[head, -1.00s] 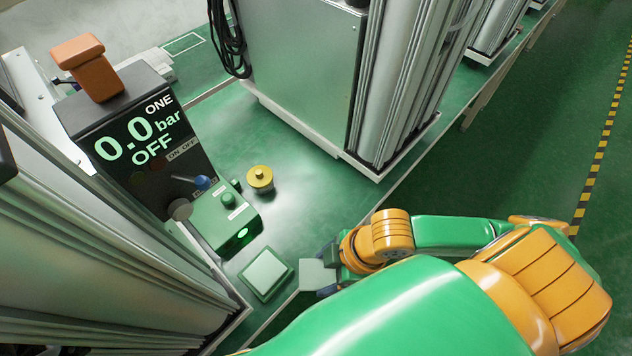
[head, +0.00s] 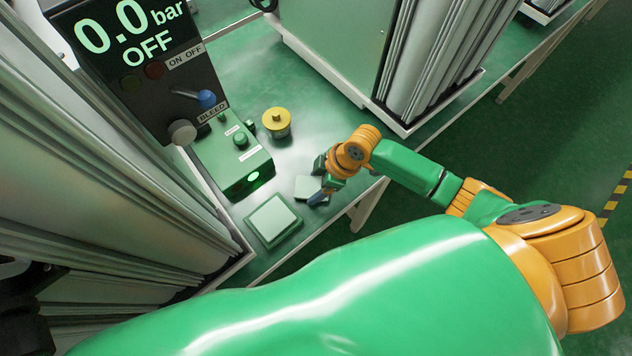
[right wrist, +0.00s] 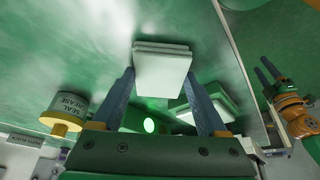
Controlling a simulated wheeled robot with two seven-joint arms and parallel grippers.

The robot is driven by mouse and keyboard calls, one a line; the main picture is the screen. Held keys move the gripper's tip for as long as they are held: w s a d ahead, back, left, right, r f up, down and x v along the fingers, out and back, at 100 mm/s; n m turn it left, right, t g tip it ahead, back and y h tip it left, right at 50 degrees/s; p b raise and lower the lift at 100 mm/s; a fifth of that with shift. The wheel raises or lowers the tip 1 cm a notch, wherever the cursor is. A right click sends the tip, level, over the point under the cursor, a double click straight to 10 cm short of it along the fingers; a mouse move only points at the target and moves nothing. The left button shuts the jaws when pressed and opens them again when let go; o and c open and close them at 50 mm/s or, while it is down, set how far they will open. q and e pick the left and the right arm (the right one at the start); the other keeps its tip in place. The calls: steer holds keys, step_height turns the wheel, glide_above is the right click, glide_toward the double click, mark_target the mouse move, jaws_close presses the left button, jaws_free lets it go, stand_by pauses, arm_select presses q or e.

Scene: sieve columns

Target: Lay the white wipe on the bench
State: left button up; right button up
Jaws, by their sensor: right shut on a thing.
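The white wipe (head: 308,188) is a pale, folded square pad. My right gripper (head: 319,190) is shut on it, over the near edge of the green bench (head: 290,155). In the right wrist view the wipe (right wrist: 162,72) lies flat between the two blue-grey fingertips (right wrist: 160,85). It is very close to the bench top; I cannot tell whether it touches. My left gripper (right wrist: 266,72) shows only in the right wrist view, at the right edge, with its two dark fingers apart and nothing seen between them.
A green-rimmed tray with a pale pad (head: 273,220) is left of the wipe. A green button box (head: 235,160) and a yellow-topped tin (head: 277,122) stand behind. A dark panel (head: 140,70) reads 0.0 bar OFF. Bare bench lies right of the tin.

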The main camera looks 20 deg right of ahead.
steer(key=shift+f, duration=0.2)
steer(key=o, duration=1.2)
steer(key=shift+d+r, duration=0.1)
steer(key=shift+r, duration=0.35)
steer(key=p+v, duration=0.1)
steer(key=v, duration=1)
steer(key=shift+r+p, duration=0.25)
steer(key=shift+p, duration=0.05)
steer(key=shift+s, duration=0.1)
